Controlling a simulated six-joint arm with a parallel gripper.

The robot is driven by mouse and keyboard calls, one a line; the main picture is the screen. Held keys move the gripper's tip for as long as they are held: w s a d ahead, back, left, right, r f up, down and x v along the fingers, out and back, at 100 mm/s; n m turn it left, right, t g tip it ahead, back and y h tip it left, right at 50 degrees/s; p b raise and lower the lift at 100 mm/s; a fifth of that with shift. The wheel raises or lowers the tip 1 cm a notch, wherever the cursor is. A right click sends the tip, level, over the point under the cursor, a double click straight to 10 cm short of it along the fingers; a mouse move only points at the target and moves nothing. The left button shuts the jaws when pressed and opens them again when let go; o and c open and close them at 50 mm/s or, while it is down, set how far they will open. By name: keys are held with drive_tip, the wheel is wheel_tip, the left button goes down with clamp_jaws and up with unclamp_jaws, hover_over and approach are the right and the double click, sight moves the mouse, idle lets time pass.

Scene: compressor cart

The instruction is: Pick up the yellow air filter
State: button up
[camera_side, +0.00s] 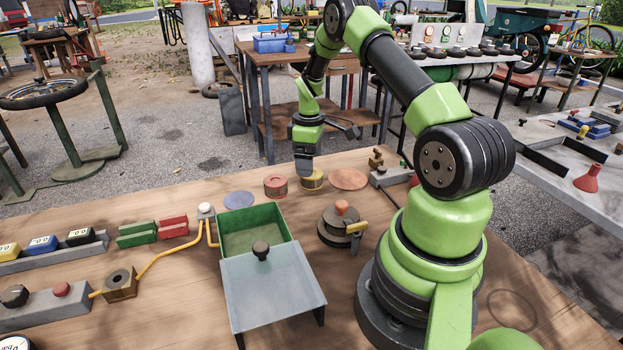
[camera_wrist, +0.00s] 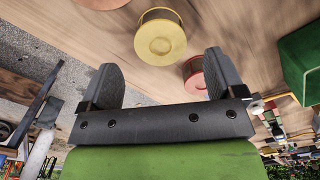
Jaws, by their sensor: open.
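The yellow air filter (camera_side: 313,182) is a short cylinder standing on the wooden bench in the side view, partly hidden by my gripper (camera_side: 304,165). In the wrist view the yellow air filter (camera_wrist: 160,40) shows its round top, centred left to right between my two dark fingers and just beyond their tips. My gripper (camera_wrist: 160,58) is open, with nothing between its fingers. A similar red filter (camera_side: 276,187) stands close to the left of the yellow one; it also shows in the wrist view (camera_wrist: 196,80), near the right finger.
A flat orange disc (camera_side: 348,179) lies right of the yellow filter, and a blue disc (camera_side: 238,200) lies to the left. A green open box (camera_side: 225,236) and a grey panel (camera_side: 280,295) with a black knob are nearer. A round fixture (camera_side: 336,235) with a yellow handle stands beside them.

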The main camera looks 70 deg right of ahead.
wheel_tip(320, 180, down, 5)
drive_tip(key=shift+s+r, duration=0.15)
drive_tip(key=shift+r, duration=0.05)
drive_tip(key=shift+c, duration=0.4)
drive_tip(key=c, duration=0.9)
drive_tip(key=shift+r, duration=0.1)
